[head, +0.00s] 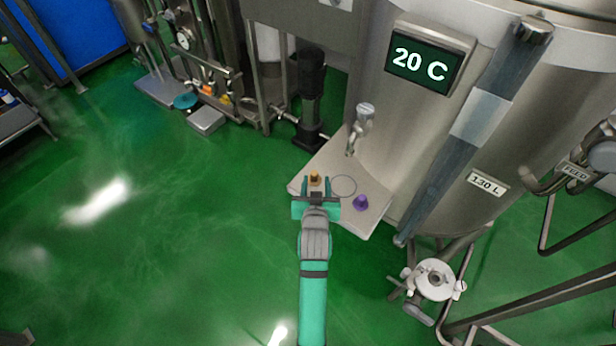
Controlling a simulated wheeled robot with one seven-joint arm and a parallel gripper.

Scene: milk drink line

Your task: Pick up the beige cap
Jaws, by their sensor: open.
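The beige cap (314,178) looks tan-orange and sits on the small grey shelf (373,205) at the front of the steel tank. My gripper (317,186) is open at the shelf's left part, with its teal fingers pointing toward the cap. The cap shows just beyond and between the fingertips. I cannot tell whether the fingers touch it. The lower part of the cap is partly hidden by my gripper.
A purple cap (361,203) stands on the shelf to the right, beside a thin drawn circle (343,186). The tank (400,130) stands close behind. Green floor (160,240) is clear at left.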

